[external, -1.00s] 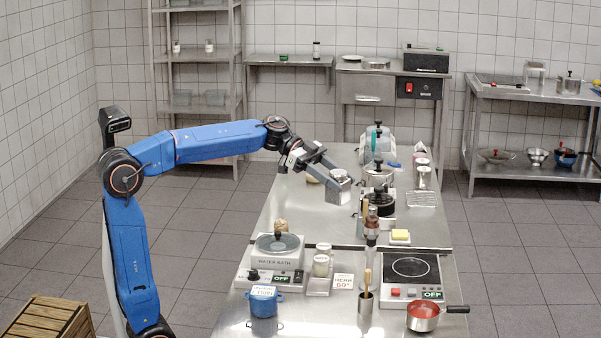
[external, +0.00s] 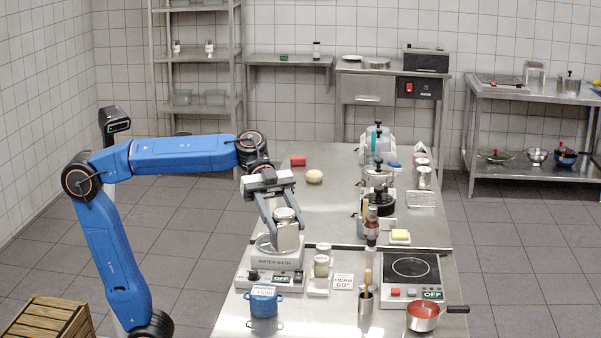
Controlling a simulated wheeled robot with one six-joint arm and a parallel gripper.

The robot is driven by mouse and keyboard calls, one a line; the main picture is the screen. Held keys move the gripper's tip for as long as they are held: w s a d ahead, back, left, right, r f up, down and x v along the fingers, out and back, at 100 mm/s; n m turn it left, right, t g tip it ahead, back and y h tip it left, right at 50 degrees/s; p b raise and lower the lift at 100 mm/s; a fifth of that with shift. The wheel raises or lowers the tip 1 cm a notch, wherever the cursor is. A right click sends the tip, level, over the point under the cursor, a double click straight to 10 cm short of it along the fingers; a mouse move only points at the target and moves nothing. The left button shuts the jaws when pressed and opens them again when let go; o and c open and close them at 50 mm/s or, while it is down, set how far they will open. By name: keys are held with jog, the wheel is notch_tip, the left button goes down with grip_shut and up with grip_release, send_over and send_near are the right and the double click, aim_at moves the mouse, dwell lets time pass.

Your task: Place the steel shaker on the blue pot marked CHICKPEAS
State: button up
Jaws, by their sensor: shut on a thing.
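My gripper (external: 284,222) points downward and is shut on the steel shaker (external: 287,236), a shiny metal cylinder with a lighter top. It holds the shaker upright, in front of or above the water bath (external: 270,277); the exact height gap cannot be told. The blue pot (external: 263,305) stands on the steel table near the front left edge, below and left of the shaker in the picture. A white label lies tilted at its top; its print is too small to read surely.
Beside the water bath stand a jar (external: 321,264) and a white sign (external: 343,282). A utensil cup (external: 365,298), a hotplate (external: 409,268) and a red-filled saucepan (external: 423,317) are to the right. A pale round item (external: 314,176) and a red block (external: 298,160) lie farther back.

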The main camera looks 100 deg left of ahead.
jog(key=s+d+m+g, duration=0.1)
jog(key=s+d, duration=0.3)
send_over(263, 291)
jog(key=shift+h, duration=0.4)
jog(key=shift+f, duration=4.9)
jog(key=o, duration=1.2)
jog(key=shift+f, duration=0.1)
jog(key=shift+c, duration=0.2)
jog(key=v, duration=1.2)
jog(key=shift+w+r+g, duration=0.15)
jog(key=shift+r+g, duration=0.1)
jog(key=shift+g, duration=0.05)
